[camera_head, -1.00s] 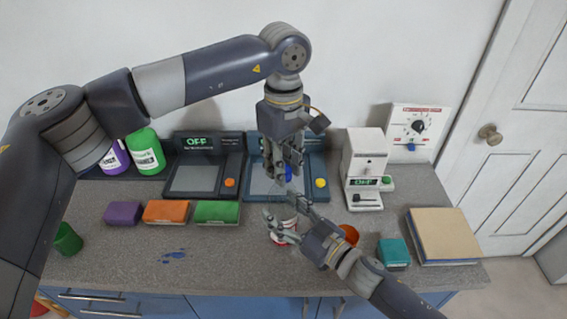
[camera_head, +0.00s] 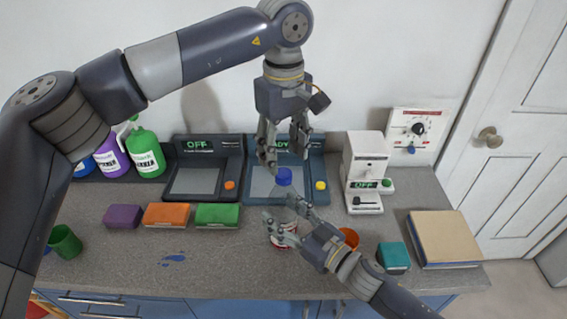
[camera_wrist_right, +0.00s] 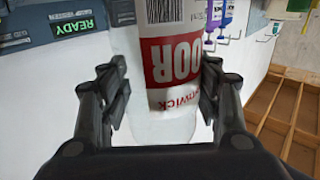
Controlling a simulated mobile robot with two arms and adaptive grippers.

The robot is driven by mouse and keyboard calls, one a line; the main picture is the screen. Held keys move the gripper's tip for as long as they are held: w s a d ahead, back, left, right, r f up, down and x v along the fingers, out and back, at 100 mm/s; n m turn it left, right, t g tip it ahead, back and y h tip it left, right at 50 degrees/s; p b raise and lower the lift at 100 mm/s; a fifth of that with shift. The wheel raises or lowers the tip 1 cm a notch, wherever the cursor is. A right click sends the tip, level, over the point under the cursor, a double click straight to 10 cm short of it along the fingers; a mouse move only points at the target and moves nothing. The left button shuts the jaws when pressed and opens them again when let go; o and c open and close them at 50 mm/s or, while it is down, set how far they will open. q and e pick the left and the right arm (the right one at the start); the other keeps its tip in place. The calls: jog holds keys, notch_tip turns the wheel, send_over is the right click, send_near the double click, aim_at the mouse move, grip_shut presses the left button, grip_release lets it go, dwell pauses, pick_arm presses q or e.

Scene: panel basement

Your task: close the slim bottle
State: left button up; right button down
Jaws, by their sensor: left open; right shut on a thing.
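The slim bottle (camera_head: 284,244) stands upright on the counter, clear with a red and white label. Its label also shows large in the right wrist view (camera_wrist_right: 172,60). A blue cap (camera_head: 284,177) sits at the bottle's top; how tightly it sits cannot be seen. My right gripper (camera_head: 283,221) is shut on the bottle's body, with fingers on both sides, and also shows in the right wrist view (camera_wrist_right: 160,95). My left gripper (camera_head: 284,150) is open and empty, pointing down just above the cap.
A panel reading READY (camera_head: 262,184) stands behind the bottle, and one reading OFF (camera_head: 195,180) to its left. A white machine (camera_head: 364,160) is to the right. Coloured boxes (camera_head: 217,215), a green cup (camera_head: 65,241) and an orange item (camera_head: 348,236) are nearby.

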pick_arm(q)
notch_tip(320, 180, up, 8)
jog(key=shift+f, duration=0.25)
pick_arm(e)
jog(key=shift+c, duration=2.3)
grip_release()
jog(key=v, duration=1.2)
